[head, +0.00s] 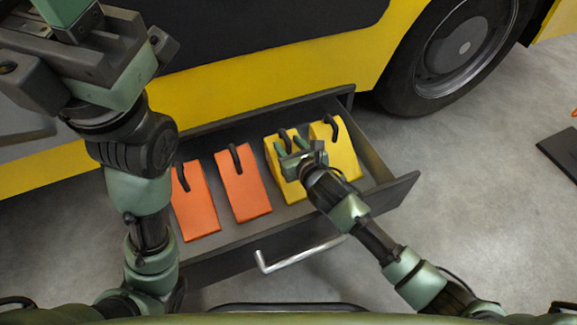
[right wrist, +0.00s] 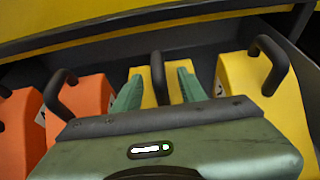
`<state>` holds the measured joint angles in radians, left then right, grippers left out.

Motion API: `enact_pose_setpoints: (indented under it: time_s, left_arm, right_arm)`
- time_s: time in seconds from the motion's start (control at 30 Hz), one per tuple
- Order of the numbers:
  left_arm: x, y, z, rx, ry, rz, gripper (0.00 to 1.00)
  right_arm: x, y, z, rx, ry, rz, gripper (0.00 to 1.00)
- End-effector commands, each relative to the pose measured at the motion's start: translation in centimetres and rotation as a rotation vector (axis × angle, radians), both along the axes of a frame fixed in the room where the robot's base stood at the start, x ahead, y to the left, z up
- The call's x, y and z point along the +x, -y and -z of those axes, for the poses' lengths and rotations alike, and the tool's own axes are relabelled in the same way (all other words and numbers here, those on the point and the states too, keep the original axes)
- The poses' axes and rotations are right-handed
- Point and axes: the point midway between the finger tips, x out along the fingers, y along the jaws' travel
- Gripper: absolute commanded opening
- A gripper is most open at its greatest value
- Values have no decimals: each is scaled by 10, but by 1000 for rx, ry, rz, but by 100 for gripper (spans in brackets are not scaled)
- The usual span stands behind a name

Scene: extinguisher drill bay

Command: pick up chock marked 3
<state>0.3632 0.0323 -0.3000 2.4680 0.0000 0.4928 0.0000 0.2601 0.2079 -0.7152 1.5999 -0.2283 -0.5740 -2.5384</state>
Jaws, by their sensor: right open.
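Orange and yellow wedge chocks with black loop handles lie in a row in an open drawer. Two are orange, the left one (head: 196,208) and the one beside it (head: 243,190). Two are yellow, the inner one (head: 291,190) and the rightmost one (head: 343,158). No number is readable on any chock. My right gripper (head: 290,145) is over the inner yellow chock. In the right wrist view its open fingers (right wrist: 160,88) stand either side of that chock's handle (right wrist: 158,75), apart from it. My left gripper (head: 85,50) is raised at the upper left, its fingers unclear.
The grey drawer (head: 225,255) has a silver bar handle (head: 300,257) at its front and sticks out from a yellow and black vehicle (head: 280,80). A large wheel (head: 465,48) is at the upper right. Bare concrete floor (head: 480,190) is to the right.

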Motion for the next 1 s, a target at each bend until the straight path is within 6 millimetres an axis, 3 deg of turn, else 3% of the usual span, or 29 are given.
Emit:
enact_pose_setpoints:
  time_s: [0.23,0.4,1.0]
  left_arm:
    - [-1,0,-1,0,4,0,38]
    - [-1,0,-1,0,3,0,38]
    - [-1,0,-1,0,3,0,38]
  right_arm:
    - [1,-1,0,0,0,0,42]
    - [1,-1,0,0,0,0,0]
    - [1,-1,0,0,0,-1,0]
